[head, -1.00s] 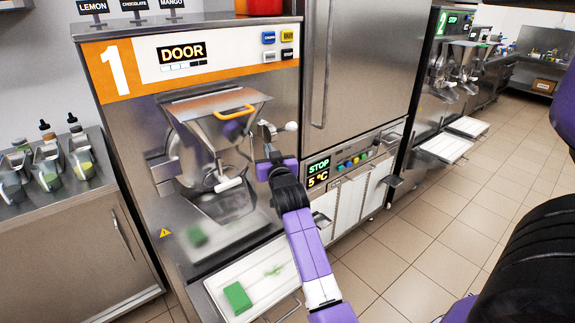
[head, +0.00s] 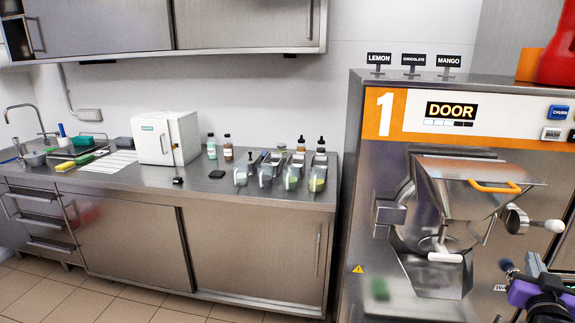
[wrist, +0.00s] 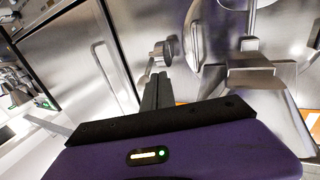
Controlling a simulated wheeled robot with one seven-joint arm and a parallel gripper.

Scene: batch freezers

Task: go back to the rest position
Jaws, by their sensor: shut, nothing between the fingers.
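My gripper (wrist: 156,92) shows in the wrist view with its dark fingers together and empty. They point toward the steel front of batch freezer 1, near a round knob (wrist: 161,52); I cannot tell how far apart they are. In the head view part of my purple arm shows at the lower right edge, in front of batch freezer 1 (head: 365,205). The freezer's panel reads DOOR. Its hopper (head: 455,172) has an orange handle, and a white-tipped lever (head: 548,225) sticks out at its right.
Wall cabinets (head: 250,22) hang above. Tiled floor (head: 60,300) shows at the lower left.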

